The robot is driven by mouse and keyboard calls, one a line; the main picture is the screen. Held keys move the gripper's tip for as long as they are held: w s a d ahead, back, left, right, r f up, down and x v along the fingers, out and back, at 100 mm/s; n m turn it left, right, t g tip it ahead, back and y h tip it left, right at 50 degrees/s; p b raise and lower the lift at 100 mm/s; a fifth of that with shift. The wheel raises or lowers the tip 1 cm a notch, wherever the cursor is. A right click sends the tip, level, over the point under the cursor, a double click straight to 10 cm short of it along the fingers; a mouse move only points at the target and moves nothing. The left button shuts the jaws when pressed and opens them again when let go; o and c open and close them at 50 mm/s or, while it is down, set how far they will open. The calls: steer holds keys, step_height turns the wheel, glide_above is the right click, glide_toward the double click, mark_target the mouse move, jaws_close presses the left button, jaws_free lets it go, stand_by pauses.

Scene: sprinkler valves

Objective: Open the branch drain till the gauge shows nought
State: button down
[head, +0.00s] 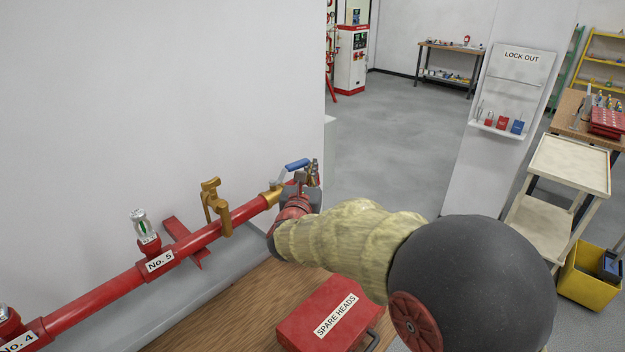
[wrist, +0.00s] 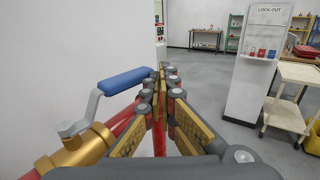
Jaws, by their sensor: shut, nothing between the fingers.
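The drain valve is a brass body (wrist: 75,150) on the red pipe (head: 125,288), with a grey arm and a blue lever grip (wrist: 125,80). In the head view the blue lever (head: 297,165) shows at the pipe's far end, pointing away roughly along the pipe. My gripper (wrist: 161,78) is shut and empty, its fingertips close to the right of the grip's far end; I cannot tell if they touch. In the head view my gripper (head: 314,174) partly hides the valve. No gauge face is readable in either view.
A brass fitting (head: 216,207) and a No. 5 sprinkler head (head: 139,227) stand on the pipe. A red SPARE HEADS box (head: 318,310) sits on the wooden bench (head: 215,318) below my arm. A LOCK OUT pillar (head: 510,120) and a cart (head: 560,165) stand right; floor between is clear.

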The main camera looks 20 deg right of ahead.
steer(key=shift+w+b, duration=0.3)
steer(key=shift+w, duration=0.45)
stand_by(0.3)
